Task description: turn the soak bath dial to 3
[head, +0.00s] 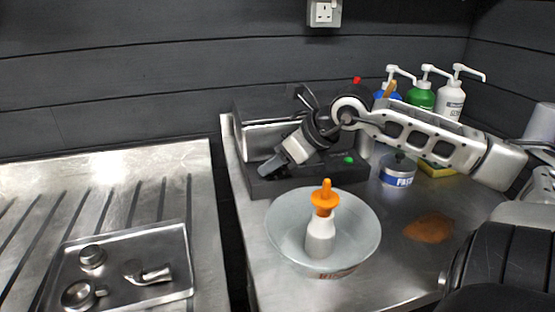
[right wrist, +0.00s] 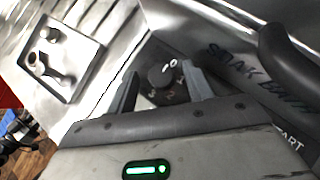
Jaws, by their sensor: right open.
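The soak bath (head: 318,184) is a dark box with a steel tank, standing at the back of the right-hand steel counter. Its dial (right wrist: 159,77) is a dark round knob with pale marks around it, seen in the right wrist view. I cannot read the dial's setting. In the head view my gripper hides the dial. My right gripper (head: 272,166) is over the left front of the bath. Its fingers are open, one on each side of the dial in the right wrist view (right wrist: 161,88); I cannot tell whether they touch it. My left gripper is not in view.
A white bowl (head: 283,246) holding an orange-topped bottle (head: 321,236) stands before the bath. A blue-labelled tin (head: 397,173), pump bottles (head: 450,98) and an orange-brown stain (head: 428,228) are to the right. A steel tray (head: 120,290) with metal parts lies left.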

